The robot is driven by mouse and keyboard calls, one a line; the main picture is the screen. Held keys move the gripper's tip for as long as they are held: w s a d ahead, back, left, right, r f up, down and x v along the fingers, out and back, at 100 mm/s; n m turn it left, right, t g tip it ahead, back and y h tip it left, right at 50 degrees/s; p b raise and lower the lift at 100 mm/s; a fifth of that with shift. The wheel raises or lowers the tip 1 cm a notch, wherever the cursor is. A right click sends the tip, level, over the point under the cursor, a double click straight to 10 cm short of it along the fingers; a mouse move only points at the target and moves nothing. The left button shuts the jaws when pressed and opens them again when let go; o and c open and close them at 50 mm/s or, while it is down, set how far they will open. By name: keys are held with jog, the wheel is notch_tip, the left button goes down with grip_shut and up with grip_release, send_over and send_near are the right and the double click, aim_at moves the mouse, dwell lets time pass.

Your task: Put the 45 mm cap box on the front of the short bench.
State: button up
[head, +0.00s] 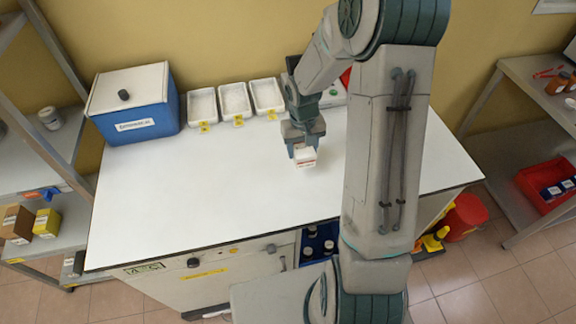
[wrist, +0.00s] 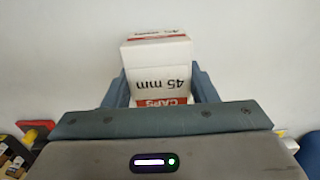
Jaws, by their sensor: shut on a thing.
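The 45 mm cap box (head: 305,157) is a small white box with red bands. In the wrist view the box (wrist: 158,72) shows the words "45 mm" and "CAPS", upside down. My gripper (head: 304,146) is shut on it, with one finger at each side. The short bench (head: 200,205) has a white top, and the box is over its right middle part. I cannot tell whether the box touches the top. The front strip of the bench is bare at the left and middle; my arm hides part of the right.
A blue box with a white lid (head: 135,108) and several white trays (head: 237,100) stand along the back of the bench. Shelves (head: 40,160) stand at the left and another rack (head: 530,110) at the right. A red bucket (head: 465,216) is on the floor by the bench's right end.

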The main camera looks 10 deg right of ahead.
jog(key=s+d+r+b, duration=0.5)
jog(key=s+d+b, duration=0.2)
jog(key=s+d, duration=0.1)
jog(key=a+f, duration=0.2)
jog(key=a, duration=0.1)
jog(key=w+a+f, duration=0.1)
jog(key=a+f, duration=0.1)
jog(key=a, duration=0.2)
jog(key=w+a+f, duration=0.1)
jog(key=a+f, duration=0.1)
jog(key=a, duration=0.2)
jog(key=shift+w+f+p, duration=0.2)
jog(key=shift+w+p, duration=0.05)
jog(key=shift+p, duration=0.05)
jog(key=shift+a+f, duration=0.2)
jog(key=shift+f, duration=1.9)
jog(key=shift+f, duration=0.1)
jog(key=o, duration=1)
